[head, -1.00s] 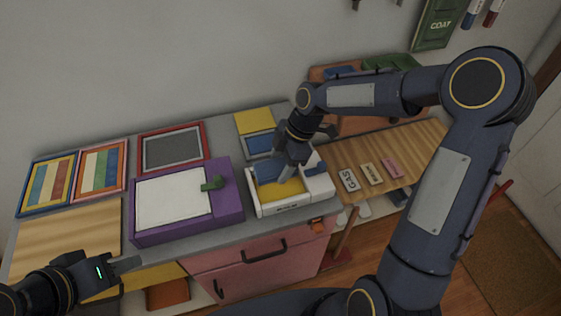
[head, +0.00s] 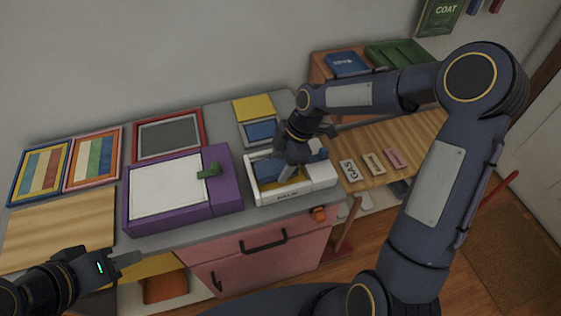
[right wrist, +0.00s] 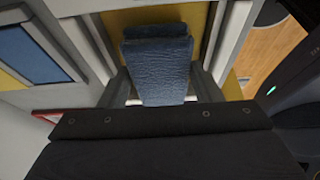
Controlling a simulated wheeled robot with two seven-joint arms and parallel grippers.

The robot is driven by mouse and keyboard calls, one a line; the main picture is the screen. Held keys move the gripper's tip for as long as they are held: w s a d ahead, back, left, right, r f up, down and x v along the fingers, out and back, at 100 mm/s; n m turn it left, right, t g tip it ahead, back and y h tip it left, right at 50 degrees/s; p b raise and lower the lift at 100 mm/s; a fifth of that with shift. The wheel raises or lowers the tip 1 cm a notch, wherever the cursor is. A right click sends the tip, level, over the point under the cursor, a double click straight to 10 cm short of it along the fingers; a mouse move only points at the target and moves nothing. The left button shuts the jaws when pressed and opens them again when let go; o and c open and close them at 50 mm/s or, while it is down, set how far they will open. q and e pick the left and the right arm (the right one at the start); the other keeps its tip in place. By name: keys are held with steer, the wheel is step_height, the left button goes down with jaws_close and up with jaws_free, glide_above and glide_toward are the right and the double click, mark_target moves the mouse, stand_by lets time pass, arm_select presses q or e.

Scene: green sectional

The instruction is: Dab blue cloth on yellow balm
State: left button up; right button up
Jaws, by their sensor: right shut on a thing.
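The blue cloth (right wrist: 155,65) is a folded pad between the fingers of my right gripper (right wrist: 158,88) in the right wrist view. In the head view my right gripper (head: 287,172) reaches down into a white tray (head: 292,196), shut on the cloth. The yellow balm (right wrist: 115,22) shows around the cloth in the right wrist view. In the head view the cloth and gripper cover much of it. I cannot tell whether cloth and balm touch. My left gripper (head: 125,259) is empty at the counter's front left; its finger gap is not clear.
A purple box with a white panel (head: 168,187) stands left of the tray. A yellow and blue case (head: 256,120) lies behind it. Small labelled blocks (head: 372,164) lie on the wooden shelf at right.

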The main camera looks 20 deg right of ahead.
mark_target(280, 164)
steer(key=shift+f+b, duration=0.4)
steer(key=shift+f, duration=0.1)
stand_by(0.6)
stand_by(0.7)
steer(key=shift+r+p, duration=2.55)
steer(key=shift+r, duration=1)
